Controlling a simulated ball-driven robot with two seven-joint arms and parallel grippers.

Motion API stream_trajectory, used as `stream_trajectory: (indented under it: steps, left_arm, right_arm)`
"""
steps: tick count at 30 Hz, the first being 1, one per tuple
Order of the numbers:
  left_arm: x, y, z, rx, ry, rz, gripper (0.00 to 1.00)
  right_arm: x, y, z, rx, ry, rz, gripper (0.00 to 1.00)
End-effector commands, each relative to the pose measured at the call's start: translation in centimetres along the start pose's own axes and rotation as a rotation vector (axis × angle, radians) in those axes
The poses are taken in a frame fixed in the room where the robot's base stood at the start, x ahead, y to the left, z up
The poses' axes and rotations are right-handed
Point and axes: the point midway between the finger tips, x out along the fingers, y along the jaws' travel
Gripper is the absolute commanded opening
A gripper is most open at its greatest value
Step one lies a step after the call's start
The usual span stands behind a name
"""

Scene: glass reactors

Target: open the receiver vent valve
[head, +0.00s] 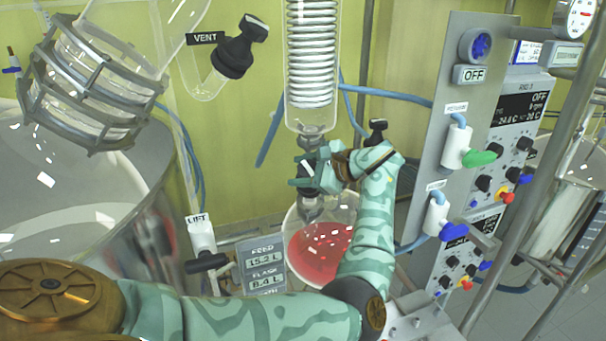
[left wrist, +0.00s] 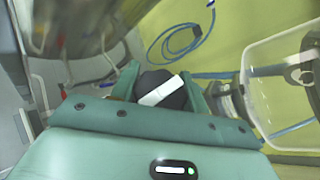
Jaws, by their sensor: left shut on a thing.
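My left gripper (head: 308,172) is shut on a black knob with a white bar (left wrist: 178,98), between the coil condenser (head: 311,60) and the round receiver flask (head: 290,235). In the left wrist view the knob sits between my two green fingers (left wrist: 160,88). I cannot tell from these views whether this valve is open or closed. Red liquid (head: 322,248) lies in the flask. Another black knob (head: 377,127) stands just right of my left wrist. A VENT label (head: 205,38) and a black valve knob (head: 240,47) sit on glass at upper left. My right gripper is out of view.
A grey panel (head: 428,150) with a green-handled valve (head: 478,158) and a blue-handled valve (head: 452,231) stands on the right. A LIFT handle (head: 207,262) and a FEED display (head: 262,262) stand in front. A metal vessel (head: 130,235) fills the left. Blue hose (head: 390,94) runs behind my arm.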

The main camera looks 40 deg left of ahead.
Motion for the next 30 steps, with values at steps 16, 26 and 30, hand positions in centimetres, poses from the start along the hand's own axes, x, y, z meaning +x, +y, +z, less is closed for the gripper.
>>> stream_trajectory:
  steps: [16, 26, 30]
  left_arm:
    - [-0.09, 0.63, -0.11, -0.223, 0.003, 0.364, 0.22]
    - [-0.12, 0.87, -0.22, -0.279, 0.002, 0.452, 0.22]
    - [-0.11, 0.92, -0.25, -0.286, 0.003, 0.463, 0.22]
  right_arm:
    - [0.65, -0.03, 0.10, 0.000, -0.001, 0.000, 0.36]
    - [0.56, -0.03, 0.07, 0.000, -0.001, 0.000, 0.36]
    - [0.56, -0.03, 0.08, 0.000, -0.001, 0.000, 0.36]
